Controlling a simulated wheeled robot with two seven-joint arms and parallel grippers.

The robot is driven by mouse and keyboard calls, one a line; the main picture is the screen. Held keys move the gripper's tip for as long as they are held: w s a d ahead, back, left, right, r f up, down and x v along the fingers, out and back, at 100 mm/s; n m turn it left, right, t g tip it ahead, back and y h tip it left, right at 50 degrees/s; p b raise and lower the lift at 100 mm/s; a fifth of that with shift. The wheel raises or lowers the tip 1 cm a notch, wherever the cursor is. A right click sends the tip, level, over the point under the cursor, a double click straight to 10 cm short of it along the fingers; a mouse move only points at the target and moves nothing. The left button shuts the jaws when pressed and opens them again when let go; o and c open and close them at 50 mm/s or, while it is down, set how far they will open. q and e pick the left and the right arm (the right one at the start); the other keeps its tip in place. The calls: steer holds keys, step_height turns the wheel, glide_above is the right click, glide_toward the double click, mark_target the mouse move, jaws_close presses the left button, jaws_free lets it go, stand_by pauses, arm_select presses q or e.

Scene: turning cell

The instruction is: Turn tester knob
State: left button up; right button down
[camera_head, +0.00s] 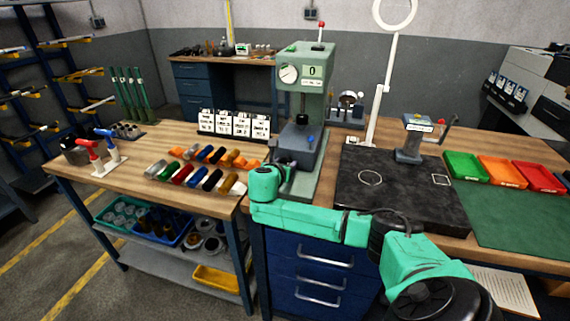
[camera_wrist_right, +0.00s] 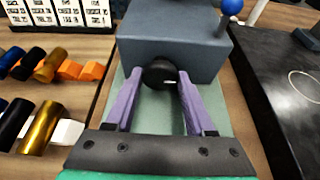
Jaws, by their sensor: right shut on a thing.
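The tester is a tall pale green machine (camera_head: 303,80) with a round dial, a small display and a red-tipped lever on top. Its dark grey lower block (camera_head: 299,146) also fills the top of the right wrist view (camera_wrist_right: 172,40). A round black knob (camera_wrist_right: 160,74) with a small white mark sits on the front of that block. My right gripper (camera_head: 284,168) is at the block's front; its purple fingers (camera_wrist_right: 160,80) close on the knob from both sides. In the head view the arm hides the knob. My left gripper does not show.
Coloured cylinders (camera_head: 199,172) lie in rows left of the tester, with white cards (camera_head: 236,124) behind them. A black plate (camera_head: 398,190) with a small stand (camera_head: 412,140) is on the right. Green, orange and red trays (camera_head: 466,168) sit farther right. A blue ball handle (camera_wrist_right: 231,6) rises beside the block.

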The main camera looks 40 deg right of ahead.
steer(key=shift+s+r+m+p, duration=0.1)
steer(key=shift+r+m+p, duration=0.05)
steer(key=shift+m+p, duration=0.3)
steer(key=shift+m+t+y+p, duration=0.3)
steer(key=shift+t+y, duration=0.1)
steer(key=shift+t, duration=0.1)
steer(key=shift+m, duration=0.35)
steer(key=shift+c, duration=1.3)
jaws_free()
steer(key=b+v, duration=0.1)
steer(key=v, duration=1.3)
steer(key=shift+s, duration=0.25)
